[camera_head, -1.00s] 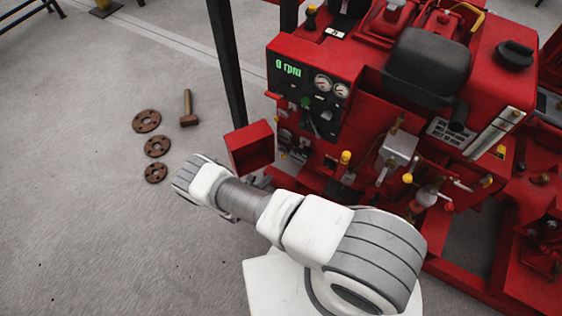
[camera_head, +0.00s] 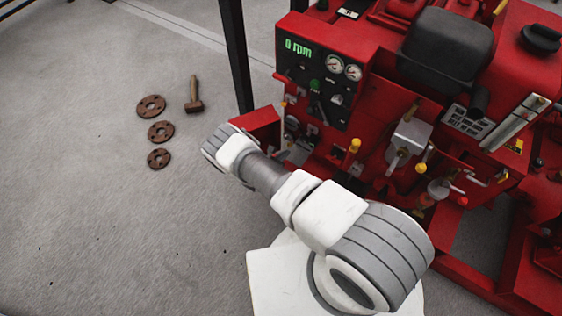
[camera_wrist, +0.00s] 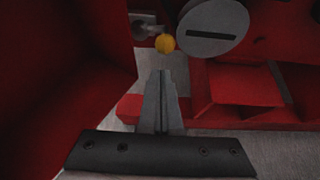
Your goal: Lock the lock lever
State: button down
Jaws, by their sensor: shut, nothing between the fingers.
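In the wrist view my gripper (camera_wrist: 162,75) points up the picture with its two thin fingers together and nothing between them. Just beyond the fingertips is a small yellow knob (camera_wrist: 165,43), on or beside a grey metal fitting (camera_wrist: 145,27); this may be the lock lever, but I cannot tell for sure. A small gap shows between fingertips and knob. In the head view my arm reaches left to the front of the red pumpset (camera_head: 385,115), and my gripper is hidden. Several yellow-tipped levers show there, one (camera_head: 354,146) below the gauge panel.
A grey round disc with a dark slot (camera_wrist: 213,25) is right of the knob. A red wall (camera_wrist: 60,70) stands close on the left. The red box (camera_head: 258,125) and a dark post (camera_head: 236,55) are near my wrist.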

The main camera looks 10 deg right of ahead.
jog(key=shift+d+r, duration=0.2)
jog(key=shift+r, duration=0.8)
